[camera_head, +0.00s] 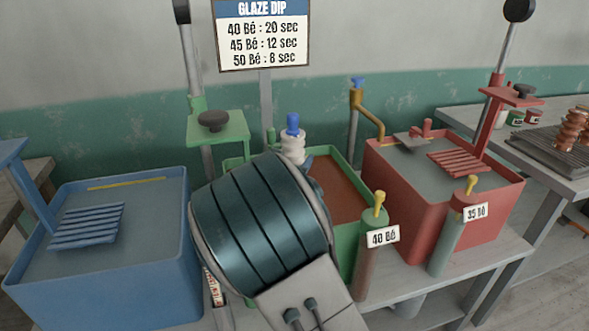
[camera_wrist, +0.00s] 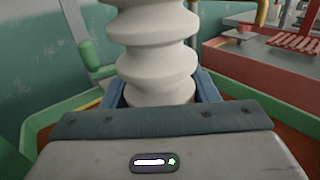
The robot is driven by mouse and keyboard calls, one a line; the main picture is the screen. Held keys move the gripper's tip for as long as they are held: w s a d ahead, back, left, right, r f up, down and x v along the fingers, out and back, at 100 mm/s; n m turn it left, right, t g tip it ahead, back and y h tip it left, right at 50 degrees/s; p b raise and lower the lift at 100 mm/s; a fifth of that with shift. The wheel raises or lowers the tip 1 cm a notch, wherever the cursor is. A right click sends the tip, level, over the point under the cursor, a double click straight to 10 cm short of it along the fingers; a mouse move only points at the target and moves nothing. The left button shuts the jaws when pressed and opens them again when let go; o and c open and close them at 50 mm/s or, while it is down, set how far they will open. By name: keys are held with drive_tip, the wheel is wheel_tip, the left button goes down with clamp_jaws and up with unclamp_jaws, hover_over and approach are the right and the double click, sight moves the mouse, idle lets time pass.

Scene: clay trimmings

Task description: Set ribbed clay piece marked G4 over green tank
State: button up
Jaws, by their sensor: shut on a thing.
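The white ribbed clay piece (camera_head: 293,146) stands upright beyond my wrist in the head view, with a blue top. It fills the centre of the wrist view (camera_wrist: 155,50), where its top is cut off. No G4 mark is readable. My gripper (camera_wrist: 160,92) is shut on its lower part, a blue finger on each side. The green tank (camera_head: 350,162) holds brown-red glaze and is partly hidden by my arm. The piece appears over its left part; the wrist view shows the green rim (camera_wrist: 262,106) around it. Its height above the glaze is unclear.
A blue tank (camera_head: 110,290) with a slatted rack stands left, a red tank (camera_head: 400,215) right. A green plate with a dark knob (camera_head: 212,122) rises behind the green tank's left side. Cylinders labelled 40 Bé (camera_head: 368,270) and 35 Bé (camera_head: 452,240) stand in front.

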drive_tip(key=shift+f, duration=1.2)
drive_tip(key=shift+f, duration=0.2)
drive_tip(key=o, duration=1.4)
drive_tip(key=shift+r, duration=0.25)
drive_tip(key=v, duration=1.2)
drive_tip(key=shift+a+f, duration=0.1)
